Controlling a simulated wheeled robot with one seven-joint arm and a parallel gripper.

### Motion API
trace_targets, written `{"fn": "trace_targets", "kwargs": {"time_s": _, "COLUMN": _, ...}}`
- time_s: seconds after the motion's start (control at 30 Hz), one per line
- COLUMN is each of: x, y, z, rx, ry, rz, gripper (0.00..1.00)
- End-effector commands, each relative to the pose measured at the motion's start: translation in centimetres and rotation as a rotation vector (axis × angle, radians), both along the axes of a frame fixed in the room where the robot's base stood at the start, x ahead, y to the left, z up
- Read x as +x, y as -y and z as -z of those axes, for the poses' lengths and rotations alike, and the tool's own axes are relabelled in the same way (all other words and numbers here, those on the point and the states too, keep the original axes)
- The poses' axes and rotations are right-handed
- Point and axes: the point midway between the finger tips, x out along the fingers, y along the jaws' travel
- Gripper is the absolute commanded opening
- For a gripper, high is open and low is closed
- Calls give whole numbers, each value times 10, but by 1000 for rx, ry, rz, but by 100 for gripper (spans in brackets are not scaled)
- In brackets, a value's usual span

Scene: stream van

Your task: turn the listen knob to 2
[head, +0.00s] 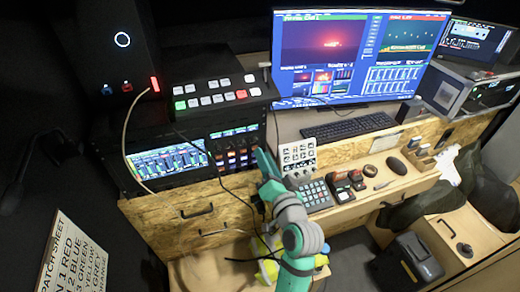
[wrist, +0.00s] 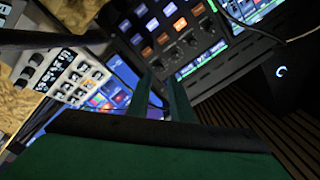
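My gripper (head: 266,164) is in front of the right end of the rack, close to a panel of coloured buttons and knobs (head: 231,158). In the wrist view the two dark green fingers of my gripper (wrist: 164,88) stand apart with a gap between them and nothing held. That panel also shows in the wrist view (wrist: 168,30), with lit blue and orange buttons and a row of small dark knobs (wrist: 192,40) beyond the fingertips. The labels are too small to read, so I cannot tell which knob is the listen knob or where it points.
A white mixer (head: 298,156) stands right of my gripper. A button pad (head: 315,196) lies on the wooden desk below it. A switcher (head: 217,97) sits above the rack screen (head: 166,161). A cable (head: 125,135) hangs at the left. A keyboard (head: 349,126) is farther back.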

Motion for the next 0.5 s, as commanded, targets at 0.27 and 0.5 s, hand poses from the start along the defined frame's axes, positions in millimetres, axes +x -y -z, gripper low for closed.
{"fn": "trace_targets", "kwargs": {"time_s": 0.27, "x": -38, "y": 13, "z": 0, "rx": -1, "ry": 0, "rz": 1, "gripper": 20}}
{"fn": "trace_targets", "kwargs": {"time_s": 0.5, "x": -46, "y": 15, "z": 0, "rx": -1, "ry": -1, "rz": 0, "gripper": 20}}
